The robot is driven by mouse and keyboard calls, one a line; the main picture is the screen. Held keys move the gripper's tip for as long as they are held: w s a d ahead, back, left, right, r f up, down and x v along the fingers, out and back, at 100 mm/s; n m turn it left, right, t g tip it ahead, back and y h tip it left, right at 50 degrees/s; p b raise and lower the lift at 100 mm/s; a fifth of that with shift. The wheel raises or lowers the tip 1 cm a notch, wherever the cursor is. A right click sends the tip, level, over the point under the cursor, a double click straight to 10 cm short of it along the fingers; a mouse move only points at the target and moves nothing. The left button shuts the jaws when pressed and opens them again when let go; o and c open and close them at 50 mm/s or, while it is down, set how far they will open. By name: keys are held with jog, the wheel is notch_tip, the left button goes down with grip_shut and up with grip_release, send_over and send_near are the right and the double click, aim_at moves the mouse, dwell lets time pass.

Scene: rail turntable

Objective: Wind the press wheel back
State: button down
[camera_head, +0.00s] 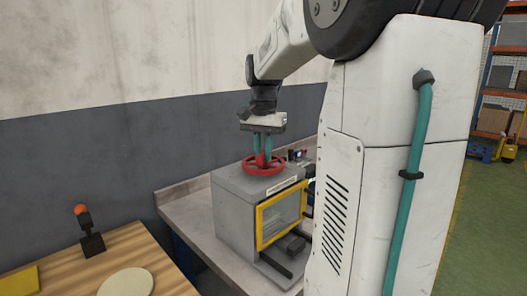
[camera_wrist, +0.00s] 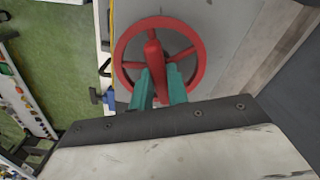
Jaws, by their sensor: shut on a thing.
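The red press wheel (camera_head: 264,170) lies flat on top of a grey press box (camera_head: 235,205) with a yellow-framed window (camera_head: 281,214) in front. In the wrist view the wheel (camera_wrist: 190,50) shows its rim, its spokes and a red handle (camera_wrist: 152,48) that stands up from it. My gripper (camera_head: 263,152) points down over the wheel. Its teal fingers also show in the wrist view (camera_wrist: 158,84), shut on the red handle. The lower part of the handle is partly hidden by the fingers.
The press stands on a grey bench (camera_head: 190,212) against the wall. A wooden table (camera_head: 100,268) at the lower left carries a lever with an orange knob (camera_head: 82,210) and a round pale disc (camera_head: 126,283). Small items (camera_head: 298,155) sit behind the press. Shelving (camera_head: 503,90) stands far right.

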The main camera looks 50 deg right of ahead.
jog(key=n, duration=0.4)
jog(key=shift+n, duration=0.3)
jog(key=n, duration=0.3)
jog(key=shift+n, duration=0.4)
jog(key=n, duration=0.7)
jog(key=shift+r, duration=0.1)
jog(key=n, duration=0.3)
jog(key=shift+n, duration=0.4)
jog(key=n, duration=0.3)
jog(key=shift+w+n, duration=0.1)
jog(key=shift+n, duration=0.2)
jog(key=n, duration=0.3)
jog(key=shift+n, duration=2.3)
